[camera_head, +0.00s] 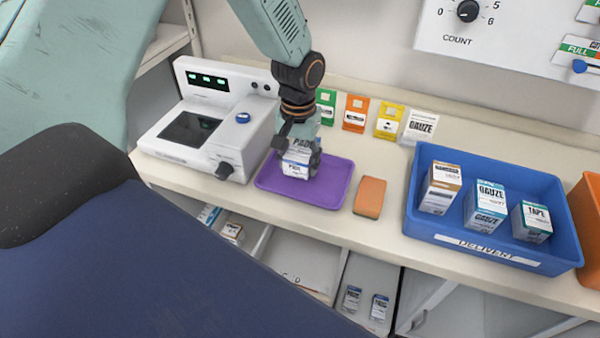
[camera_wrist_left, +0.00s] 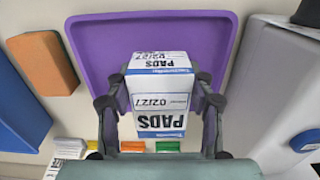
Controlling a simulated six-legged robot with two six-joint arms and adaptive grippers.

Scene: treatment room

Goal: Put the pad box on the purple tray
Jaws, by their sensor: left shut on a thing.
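The pad box (camera_head: 296,163) is white with a blue band and the word PADS. My left gripper (camera_head: 299,158) is shut on it, with fingers on both sides. The box is over the purple tray (camera_head: 335,187), which lies flat on the counter. In the left wrist view the box (camera_wrist_left: 160,95) sits between the fingers of the left gripper (camera_wrist_left: 160,104), in front of the purple tray (camera_wrist_left: 95,45). I cannot tell whether the box's underside touches the tray. My right gripper is not in view.
A white device (camera_head: 190,130) stands left of the tray. An orange block (camera_head: 370,196) lies just right of it. A blue DELIVERY bin (camera_head: 420,220) holds three boxes further right. Several coloured cards and a gauze packet (camera_head: 420,127) stand along the wall behind.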

